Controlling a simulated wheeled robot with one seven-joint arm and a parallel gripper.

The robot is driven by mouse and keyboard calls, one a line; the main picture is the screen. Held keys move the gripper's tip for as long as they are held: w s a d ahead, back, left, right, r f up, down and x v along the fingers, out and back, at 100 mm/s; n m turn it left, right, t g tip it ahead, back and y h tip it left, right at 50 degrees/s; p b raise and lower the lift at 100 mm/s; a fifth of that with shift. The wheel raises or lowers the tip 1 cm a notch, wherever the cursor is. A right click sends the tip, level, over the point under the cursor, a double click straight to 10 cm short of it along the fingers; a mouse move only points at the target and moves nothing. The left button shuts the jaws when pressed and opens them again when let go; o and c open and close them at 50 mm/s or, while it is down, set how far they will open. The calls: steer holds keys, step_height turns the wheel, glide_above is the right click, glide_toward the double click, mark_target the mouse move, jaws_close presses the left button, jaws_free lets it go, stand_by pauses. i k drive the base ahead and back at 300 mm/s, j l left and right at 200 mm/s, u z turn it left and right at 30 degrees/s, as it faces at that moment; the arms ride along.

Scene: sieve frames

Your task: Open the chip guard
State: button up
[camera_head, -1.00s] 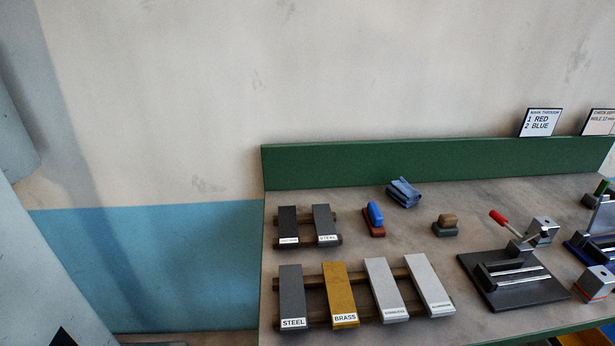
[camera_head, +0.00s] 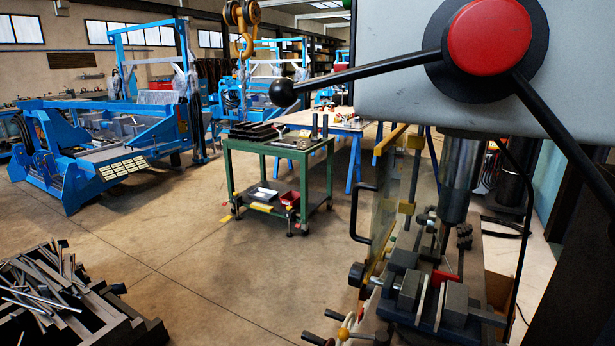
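The chip guard (camera_head: 384,207) is in the right half of the head view, a clear upright panel with yellow edging. A black bar handle (camera_head: 356,214) stands out from its left side. The guard stands just left of the drill press spindle (camera_head: 461,180) and a vise (camera_head: 432,297) with grey jaws and a red piece. I cannot tell clearly from this angle whether the guard is open or closed. My gripper is not in view.
The drill press head (camera_head: 400,62) fills the upper right, with black feed levers (camera_head: 345,75) reaching out from a red hub (camera_head: 489,36). A green cart (camera_head: 278,150) stands further back. A dark rack of metal bars (camera_head: 75,305) is at lower left. Open floor (camera_head: 200,250) lies between.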

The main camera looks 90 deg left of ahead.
mark_target(383, 221)
steer(key=k+j+u, duration=0.1)
steer(key=u, duration=1.65)
